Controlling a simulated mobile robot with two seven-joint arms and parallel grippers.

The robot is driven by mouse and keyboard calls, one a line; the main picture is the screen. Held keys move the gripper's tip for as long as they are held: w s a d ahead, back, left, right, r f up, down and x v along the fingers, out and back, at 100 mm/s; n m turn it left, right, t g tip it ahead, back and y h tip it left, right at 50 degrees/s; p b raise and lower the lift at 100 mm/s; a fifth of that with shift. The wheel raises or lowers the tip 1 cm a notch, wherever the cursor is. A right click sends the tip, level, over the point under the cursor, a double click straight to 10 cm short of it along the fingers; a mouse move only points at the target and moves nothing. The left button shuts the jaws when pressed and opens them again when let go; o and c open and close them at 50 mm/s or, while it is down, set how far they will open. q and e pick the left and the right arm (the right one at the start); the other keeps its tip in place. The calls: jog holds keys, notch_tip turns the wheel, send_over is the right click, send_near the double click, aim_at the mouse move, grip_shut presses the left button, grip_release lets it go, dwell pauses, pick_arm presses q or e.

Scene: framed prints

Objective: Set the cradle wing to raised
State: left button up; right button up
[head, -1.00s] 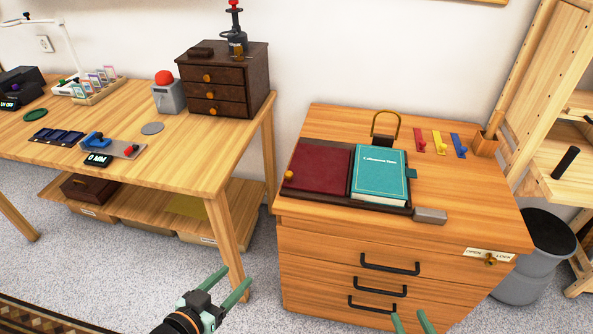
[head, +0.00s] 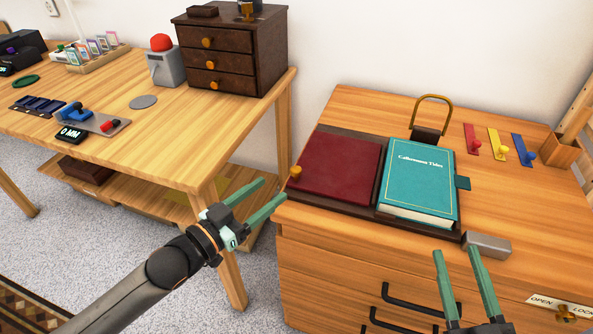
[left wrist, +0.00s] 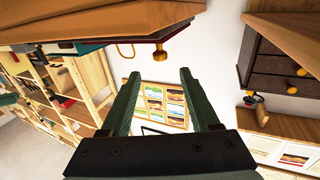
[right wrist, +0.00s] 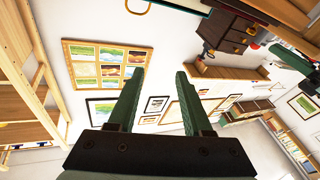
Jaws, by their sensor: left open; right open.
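The book cradle (head: 364,213) is a dark tray on top of the wooden drawer cabinet. Its left wing is a dark red panel (head: 338,168) lying flat, with a brass knob (head: 296,172) at its left edge. A teal book (head: 418,180) lies on the right side. My left gripper (head: 273,190) is open and empty, just left of the cabinet and near the knob; the left wrist view shows a brass knob (left wrist: 160,56) beyond the fingers. My right gripper (head: 456,251) is open and empty in front of the cabinet's front edge, near a grey block (head: 487,244).
The cabinet top (head: 380,105) carries a brass loop (head: 432,105) behind the cradle and red, yellow and blue hooks (head: 498,144) at the right. A workbench (head: 190,130) with a dark drawer box (head: 225,65) stands left, with a gap between.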

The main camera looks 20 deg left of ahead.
aim_at(292, 173)
pick_arm(q)
jog(key=b+x, duration=0.1)
jog(key=x, duration=0.7)
jog(key=shift+w, duration=0.15)
jog(key=shift+w+d+b, duration=0.3)
jog(key=shift+w+b, duration=0.05)
jog(key=shift+w, duration=0.15)
pick_arm(e)
jog(key=s+r+n+t+y, duration=0.2)
jog(key=s+r+n+y, duration=0.1)
jog(key=r, duration=0.6)
jog(key=shift+s+a+r+n+t+y, duration=0.15)
jog(key=shift+s+a+n+t+y, duration=0.3)
jog(key=shift+y, duration=0.35)
pick_arm(q)
grip_shut()
